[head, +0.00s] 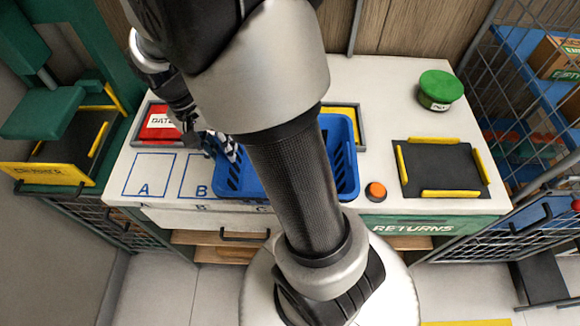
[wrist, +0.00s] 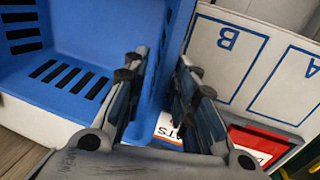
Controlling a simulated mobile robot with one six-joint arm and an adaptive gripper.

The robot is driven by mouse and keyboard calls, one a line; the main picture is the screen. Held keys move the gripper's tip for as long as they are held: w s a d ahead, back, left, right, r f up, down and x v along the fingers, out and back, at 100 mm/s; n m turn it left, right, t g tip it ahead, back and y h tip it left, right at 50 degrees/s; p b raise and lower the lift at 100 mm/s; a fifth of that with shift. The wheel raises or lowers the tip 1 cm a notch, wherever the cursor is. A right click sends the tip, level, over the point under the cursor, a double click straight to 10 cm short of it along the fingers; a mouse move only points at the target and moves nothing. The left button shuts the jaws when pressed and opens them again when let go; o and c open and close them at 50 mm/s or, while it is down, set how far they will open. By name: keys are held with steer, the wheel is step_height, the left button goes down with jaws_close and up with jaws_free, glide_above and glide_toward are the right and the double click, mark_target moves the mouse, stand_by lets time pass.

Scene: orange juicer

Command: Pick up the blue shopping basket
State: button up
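The blue shopping basket (head: 345,165) stands on the white counter, its middle hidden behind my arm in the head view. Its slotted side and floor fill the left of the wrist view (wrist: 75,75). My gripper (head: 228,150) is at the basket's left side. In the wrist view my gripper (wrist: 162,62) has its fingers apart, one on the inner side of the basket's wall and one on the outer side. The wall runs between them, and a gap shows beside the right finger. I cannot tell whether the left finger touches the wall.
A tray with a red box (head: 160,122) lies behind the lettered squares (head: 150,176). To the right are an orange button (head: 376,191), a black pad with yellow edges (head: 440,170) and a green round container (head: 438,90). A wire cage (head: 515,90) borders the right.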

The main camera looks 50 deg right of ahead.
steer(key=b+x, duration=0.2)
steer(key=x, duration=0.6)
steer(key=shift+b, duration=0.3)
steer(key=shift+c, duration=0.5)
jaws_close()
